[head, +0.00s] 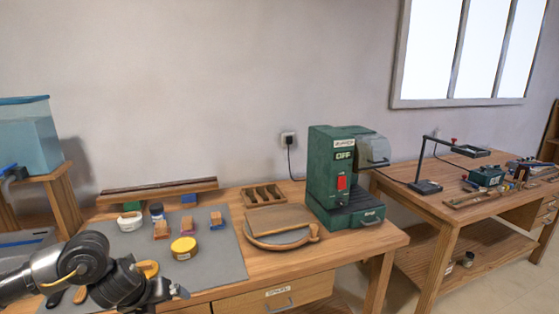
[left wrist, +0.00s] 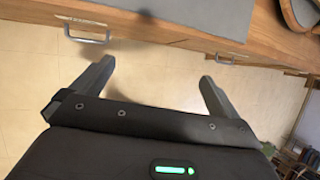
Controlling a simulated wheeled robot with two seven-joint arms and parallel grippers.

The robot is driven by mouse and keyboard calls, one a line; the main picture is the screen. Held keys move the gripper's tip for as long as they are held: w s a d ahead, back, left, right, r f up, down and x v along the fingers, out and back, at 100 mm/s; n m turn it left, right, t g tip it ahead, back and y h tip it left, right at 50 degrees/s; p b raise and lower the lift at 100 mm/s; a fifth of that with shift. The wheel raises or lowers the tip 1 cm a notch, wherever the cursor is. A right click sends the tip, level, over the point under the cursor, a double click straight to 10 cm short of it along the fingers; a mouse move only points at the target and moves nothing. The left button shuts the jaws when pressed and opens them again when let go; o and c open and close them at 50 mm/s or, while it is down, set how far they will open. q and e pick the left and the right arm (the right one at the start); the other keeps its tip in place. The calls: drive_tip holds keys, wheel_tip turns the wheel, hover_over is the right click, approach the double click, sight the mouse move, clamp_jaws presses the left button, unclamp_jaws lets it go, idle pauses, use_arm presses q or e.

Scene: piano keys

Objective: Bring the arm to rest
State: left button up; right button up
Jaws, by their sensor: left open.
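My left arm comes in from the left in the head view, low over the near left part of the workbench. Its gripper (head: 178,292) is at the bench's front edge, small and seen from the side. In the left wrist view the gripper's two fingers (left wrist: 155,80) are spread wide with nothing between them. Below and between them are bare floor and the bench's drawer fronts. My right gripper does not show in either view.
The bench holds a grey mat (head: 215,262), a yellow tin (head: 184,248), small wooden blocks (head: 161,229), a round board (head: 280,232) and a green machine (head: 335,185). A drawer handle (left wrist: 87,36) lies near the left finger. A second bench (head: 440,205) stands right.

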use_arm(q)
drive_tip(key=s+d+f+n+t+h, duration=0.25)
drive_tip(key=s+d+n, duration=0.3)
drive_tip(key=d, duration=0.45)
drive_tip(key=s+d+f+n+t+h, duration=0.1)
drive_tip(key=s+d+f+n+h, duration=0.15)
drive_tip(key=s+d+n, duration=0.6)
drive_tip(key=s+a+f+n+g+y, duration=0.3)
drive_tip(key=s+a+f+n, duration=0.25)
drive_tip(key=s+n, duration=0.3)
drive_tip(key=s+a+f+n+g+y, duration=0.35)
drive_tip(key=s+a+n, duration=0.4)
drive_tip(key=s, duration=0.25)
wheel_tip(320, 180, down, 27)
drive_tip(key=s, duration=0.1)
drive_tip(key=s+a+f+g, duration=0.1)
drive_tip(key=s+a+f, duration=0.1)
drive_tip(key=s+f, duration=1.3)
drive_tip(key=shift+s+a+f+g, duration=0.3)
drive_tip(key=shift+s+f+g, duration=0.1)
drive_tip(key=shift+s, duration=0.35)
